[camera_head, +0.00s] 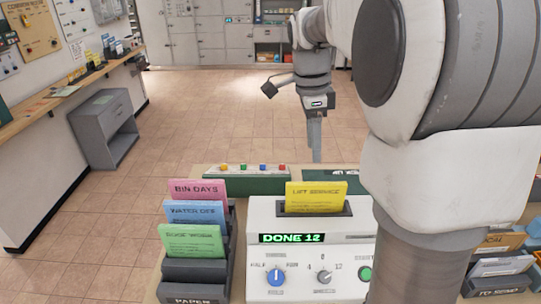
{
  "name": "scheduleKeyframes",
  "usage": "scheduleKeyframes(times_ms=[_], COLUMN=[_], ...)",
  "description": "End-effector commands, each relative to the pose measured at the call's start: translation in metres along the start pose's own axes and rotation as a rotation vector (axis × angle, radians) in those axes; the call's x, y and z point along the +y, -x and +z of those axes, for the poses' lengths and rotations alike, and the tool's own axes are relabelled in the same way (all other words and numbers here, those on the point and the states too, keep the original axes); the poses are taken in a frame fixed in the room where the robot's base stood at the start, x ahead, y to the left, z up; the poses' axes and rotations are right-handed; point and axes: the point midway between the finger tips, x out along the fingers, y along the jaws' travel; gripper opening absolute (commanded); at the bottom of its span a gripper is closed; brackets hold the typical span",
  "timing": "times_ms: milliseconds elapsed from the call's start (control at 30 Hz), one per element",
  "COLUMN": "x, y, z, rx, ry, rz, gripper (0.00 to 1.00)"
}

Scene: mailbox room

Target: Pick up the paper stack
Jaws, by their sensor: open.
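A yellow stack of paper labelled LIFT SERVICE (316,195) stands upright in the top slot of a white machine (265,227). The machine's green display reads DONE 12. A dark rack marked PAPER (195,271) at the left holds pink (198,190), blue (194,211) and green (191,241) paper stacks in steps. My gripper (316,152) points down, open and empty, beyond the machine and above the yellow stack in the picture. It appears apart from all the papers. The gap between its fingers is hard to see from this side.
A green block with coloured buttons (247,184) lies behind the machine. Letter trays (498,264) stand at the right. My arm hides the machine's right side. A grey cabinet (104,128) and wooden counter (75,92) line the left wall. The tiled floor beyond is clear.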

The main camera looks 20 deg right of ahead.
Motion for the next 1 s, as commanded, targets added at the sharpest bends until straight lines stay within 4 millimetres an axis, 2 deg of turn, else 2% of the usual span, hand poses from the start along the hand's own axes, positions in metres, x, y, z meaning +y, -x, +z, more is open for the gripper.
scheduleKeyframes(times_ms=[133, 233, 700, 1000], x=[-0.005, -0.005, -0.003, -0.003], y=[-0.002, -0.011, -0.107, -0.130], z=[-0.002, -0.003, -0.003, -0.003], rx=[0.007, 0.009, 0.008, 0.008], ry=[-0.046, -0.054, -0.051, -0.050], rz=[0.014, 0.016, 0.018, 0.016], gripper=[0.55, 0.55, 0.55, 0.55])
